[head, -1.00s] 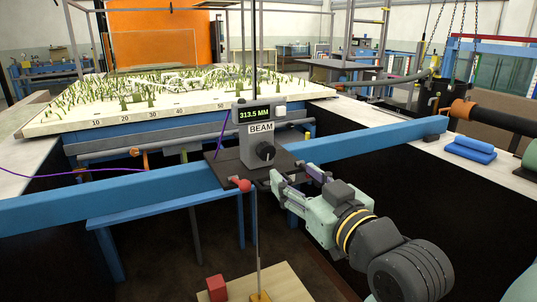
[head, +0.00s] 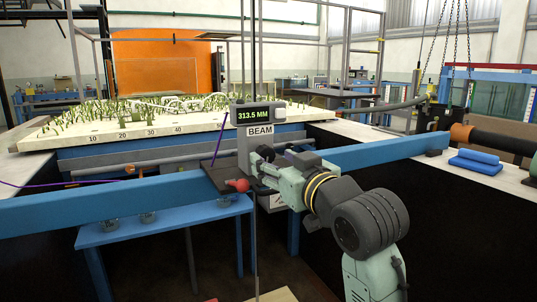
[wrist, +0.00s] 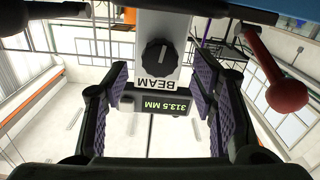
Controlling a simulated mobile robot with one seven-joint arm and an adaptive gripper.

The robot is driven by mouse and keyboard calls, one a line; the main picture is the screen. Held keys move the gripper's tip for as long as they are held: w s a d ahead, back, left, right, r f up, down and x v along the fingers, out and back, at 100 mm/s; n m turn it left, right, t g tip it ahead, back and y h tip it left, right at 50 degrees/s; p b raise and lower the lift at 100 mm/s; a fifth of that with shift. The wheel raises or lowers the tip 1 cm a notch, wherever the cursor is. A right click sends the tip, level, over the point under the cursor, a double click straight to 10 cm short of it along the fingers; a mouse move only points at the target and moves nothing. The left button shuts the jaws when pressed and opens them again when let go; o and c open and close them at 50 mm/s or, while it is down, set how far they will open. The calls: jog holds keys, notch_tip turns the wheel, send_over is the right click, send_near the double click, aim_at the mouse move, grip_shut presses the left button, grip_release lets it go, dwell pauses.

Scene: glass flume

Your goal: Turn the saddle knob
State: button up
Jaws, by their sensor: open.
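The saddle (head: 246,150) is a grey upright housing on the blue beam, with a "BEAM" label and a green display reading 313.5 MM (head: 260,114). Its black knob (wrist: 158,56) with a white pointer line shows clear in the wrist view, where the housing appears upside down. In the head view the knob is mostly hidden behind my gripper (head: 262,170). My gripper is open in front of the saddle. Its purple-padded fingers show on both sides in the wrist view (wrist: 166,90), with the knob beyond the fingertips and apparently untouched.
A red ball-ended lever (head: 238,185) sticks out at the saddle's lower left; it also shows at the right of the wrist view (wrist: 286,95). The blue beam (head: 110,200) crosses the scene. A planted model bed (head: 130,120) stands behind.

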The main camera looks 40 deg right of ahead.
aim_at(267, 156)
jog(key=shift+x, duration=1.85)
jog(key=shift+c, duration=0.4)
jog(key=c, duration=1.1)
jog(key=shift+o, duration=0.2)
jog(key=shift+p, duration=0.35)
jog(key=o, duration=1.1)
jog(key=shift+o, duration=0.2)
